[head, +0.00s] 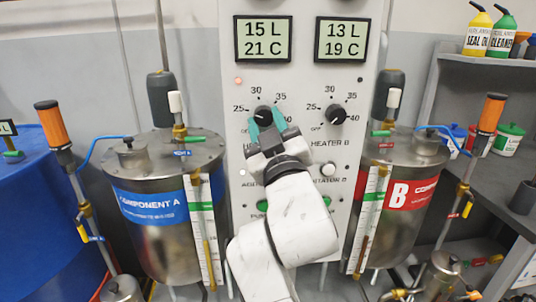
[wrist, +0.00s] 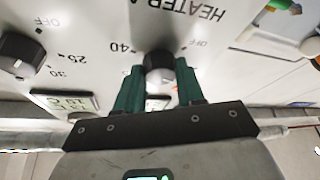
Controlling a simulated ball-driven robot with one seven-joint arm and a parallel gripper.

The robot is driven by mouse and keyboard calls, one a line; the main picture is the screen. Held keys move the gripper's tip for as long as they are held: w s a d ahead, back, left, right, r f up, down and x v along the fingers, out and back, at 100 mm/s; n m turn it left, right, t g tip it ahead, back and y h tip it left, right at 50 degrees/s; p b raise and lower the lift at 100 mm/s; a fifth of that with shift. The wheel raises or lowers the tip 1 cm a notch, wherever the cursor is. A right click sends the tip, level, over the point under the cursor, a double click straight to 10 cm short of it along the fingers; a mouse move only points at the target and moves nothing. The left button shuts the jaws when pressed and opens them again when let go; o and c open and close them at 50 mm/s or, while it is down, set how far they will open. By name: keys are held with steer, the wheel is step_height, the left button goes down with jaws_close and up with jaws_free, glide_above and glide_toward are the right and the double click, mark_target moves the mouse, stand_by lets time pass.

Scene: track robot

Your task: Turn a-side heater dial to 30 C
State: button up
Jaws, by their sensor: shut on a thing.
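The heater A dial (head: 263,111) is a black round knob on the white panel, with a scale marked OFF, 25, 30, 35 around it. My gripper (head: 266,122) has its teal fingers shut on this knob from the front. In the wrist view the dial (wrist: 159,66) sits between the two green fingers, with 40 and OFF printed either side of it and the HEATER A lettering beyond, upside down. The dial's pointer is too small or hidden to read. The left display (head: 264,41) reads 15 L and 21 C.
The heater B dial (head: 335,115) is close by on the right, under a display (head: 341,40) reading 13 L and 19 C. Tank A (head: 165,230) and tank B (head: 395,235) flank the panel. A small lamp (head: 238,80) above dial A glows orange.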

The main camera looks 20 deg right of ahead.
steer(key=m+h+b, duration=0.1)
steer(key=m+b, duration=0.1)
steer(key=b, duration=0.1)
steer(key=m+h+b, duration=0.1)
steer(key=m+b, duration=0.2)
steer(key=f+m+h+b, duration=0.1)
steer(key=m+h+b, duration=0.1)
steer(key=m+b, duration=0.1)
steer(key=shift+w+a+g+b, duration=0.1)
steer(key=shift+a+g+b, duration=0.2)
steer(key=shift+g, duration=0.1)
steer(key=m+h+b, duration=0.1)
steer(key=m+b, duration=0.1)
steer(key=m+g+h+b, duration=0.1)
steer(key=m+b, duration=0.1)
steer(key=shift+r+m+h, duration=0.15)
steer(key=shift+m+h, duration=0.15)
steer(key=shift+h, duration=0.1)
steer(key=shift+a+r+m+g+h+b, duration=0.15)
steer(key=shift+m+g+h+b, duration=0.3)
steer(key=shift+m+b, duration=0.65)
steer(key=shift+r+m+g, duration=0.1)
steer(key=shift+m+g, duration=0.15)
steer(key=shift+m, duration=0.25)
steer(key=o, duration=1)
steer(key=p+v, duration=0.1)
steer(key=v, duration=0.9)
steer(key=shift+s+a, duration=0.1)
steer(key=shift+s, duration=0.15)
